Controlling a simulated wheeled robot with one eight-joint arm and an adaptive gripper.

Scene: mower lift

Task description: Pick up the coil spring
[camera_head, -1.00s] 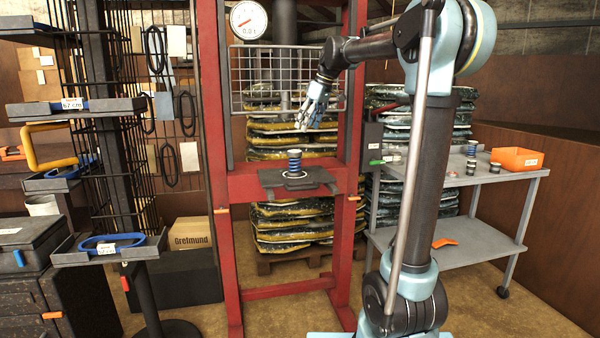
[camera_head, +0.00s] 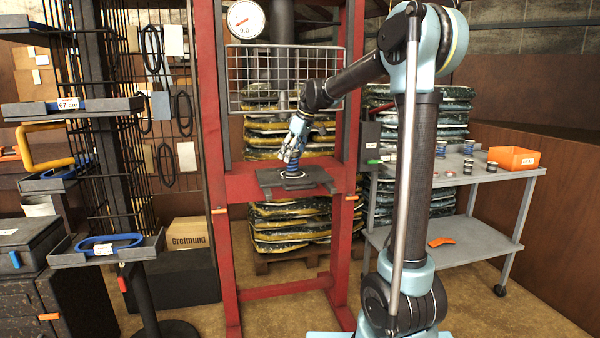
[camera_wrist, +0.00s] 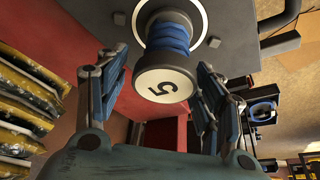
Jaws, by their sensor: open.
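The coil spring (camera_head: 293,166) stands upright on the dark plate (camera_head: 268,178) of the red press, partly hidden behind my fingers in the head view. In the wrist view the spring (camera_wrist: 169,36) shows blue coils and a pale end cap marked "5". My gripper (camera_head: 291,150) is over the top of the spring, pointing down. In the wrist view its fingers (camera_wrist: 160,95) are open, one on each side of the spring's cap, with gaps visible on both sides.
The red press frame (camera_head: 215,120) and a wire mesh guard (camera_head: 285,75) surround the work spot. A grey cart (camera_head: 450,185) with an orange bin (camera_head: 514,158) stands at right. A rack with trays (camera_head: 75,108) stands at left.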

